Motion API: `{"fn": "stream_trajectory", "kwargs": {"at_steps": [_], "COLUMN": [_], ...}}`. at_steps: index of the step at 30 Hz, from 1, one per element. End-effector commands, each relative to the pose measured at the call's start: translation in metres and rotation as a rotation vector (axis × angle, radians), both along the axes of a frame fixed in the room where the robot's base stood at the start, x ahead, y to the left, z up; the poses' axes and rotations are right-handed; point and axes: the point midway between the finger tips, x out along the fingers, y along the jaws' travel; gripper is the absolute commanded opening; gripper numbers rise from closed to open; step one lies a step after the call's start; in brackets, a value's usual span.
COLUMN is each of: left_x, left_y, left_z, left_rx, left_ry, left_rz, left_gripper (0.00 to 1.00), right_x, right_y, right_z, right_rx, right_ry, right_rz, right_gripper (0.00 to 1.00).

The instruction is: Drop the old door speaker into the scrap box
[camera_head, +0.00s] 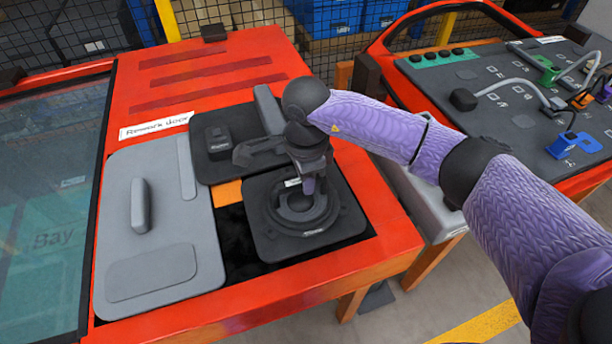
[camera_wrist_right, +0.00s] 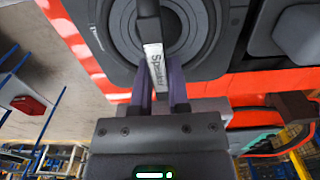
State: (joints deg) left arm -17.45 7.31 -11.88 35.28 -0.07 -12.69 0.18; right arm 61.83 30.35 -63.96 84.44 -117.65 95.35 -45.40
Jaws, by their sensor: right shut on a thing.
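The old door speaker (camera_head: 265,232) is a dark square plate with a round cone and a handle bar across it. It lies at the front right of the orange door rig, over a dark opening. My right gripper (camera_head: 306,182) reaches down over it from the right. In the right wrist view the speaker (camera_wrist_right: 203,30) fills the top, and my right gripper (camera_wrist_right: 158,75) is shut on its bar, beside the white "Speaker" label. My wrist hides part of the cone in the head view. I cannot make out a scrap box for certain. My left gripper is not in view.
A grey door panel with a handle (camera_head: 165,265) lies left of the speaker, and a dark panel (camera_head: 215,150) sits behind it. A glass pane (camera_head: 45,200) is at far left. A grey bin-like body (camera_head: 425,205) stands right, beside a connector board (camera_head: 500,80).

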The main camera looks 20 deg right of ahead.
Motion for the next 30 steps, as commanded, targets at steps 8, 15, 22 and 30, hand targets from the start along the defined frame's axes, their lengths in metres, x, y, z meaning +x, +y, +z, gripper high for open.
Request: {"fn": "stream_trajectory", "kwargs": {"at_steps": [8,15,22,30], "left_x": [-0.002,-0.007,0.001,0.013], "left_y": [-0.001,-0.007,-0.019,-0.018], "left_z": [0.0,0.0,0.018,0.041], "left_rx": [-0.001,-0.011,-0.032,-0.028], "left_ry": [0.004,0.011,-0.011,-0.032], "left_rz": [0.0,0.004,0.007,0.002], "left_gripper": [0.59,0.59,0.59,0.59], "right_x": [0.0,0.0,0.001,0.001], "right_y": [0.0,0.0,0.0,0.0], "right_z": [0.001,0.001,0.026,0.06], "right_rx": [0.001,0.001,0.0,0.001], "right_ry": [-0.002,-0.002,-0.005,-0.005], "right_rz": [0.0,0.0,0.0,-0.001], "right_gripper": [0.0,0.0,0.0,0.0]}}
